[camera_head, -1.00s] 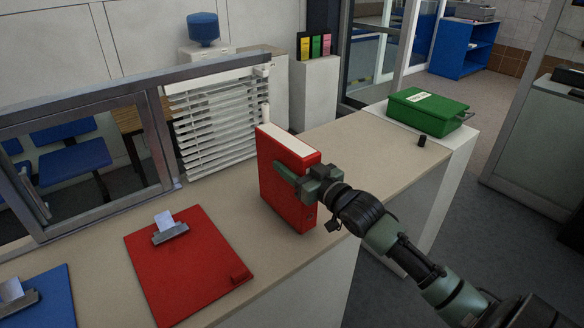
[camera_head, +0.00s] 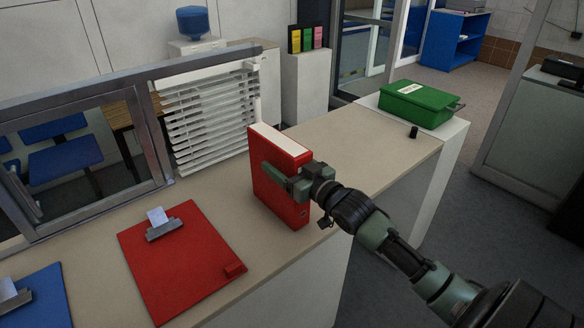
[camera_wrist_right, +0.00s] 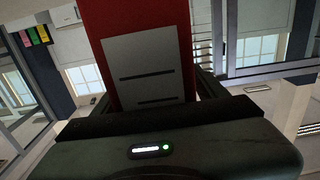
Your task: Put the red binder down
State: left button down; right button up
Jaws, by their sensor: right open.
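The red binder (camera_head: 268,178) stands upright on the beige counter (camera_head: 340,140), its white top edge facing up. My right gripper (camera_head: 287,182) is at the binder's near side, with one finger along its left face; the other finger is hidden behind the binder. The jaws are open around it. In the right wrist view the binder (camera_wrist_right: 112,15) with its pale label (camera_wrist_right: 150,72) fills the space just ahead of the gripper. My left gripper is in neither view.
A red clipboard (camera_head: 182,265) and a blue clipboard (camera_head: 40,302) lie on the counter at the left. A green box (camera_head: 420,104) and a small black object (camera_head: 413,132) are at the far right end. A window frame with blinds (camera_head: 208,118) runs behind. Counter between binder and green box is clear.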

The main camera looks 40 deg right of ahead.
jog(key=s+d+b, duration=0.1)
jog(key=s+b, duration=0.1)
jog(key=s, duration=1)
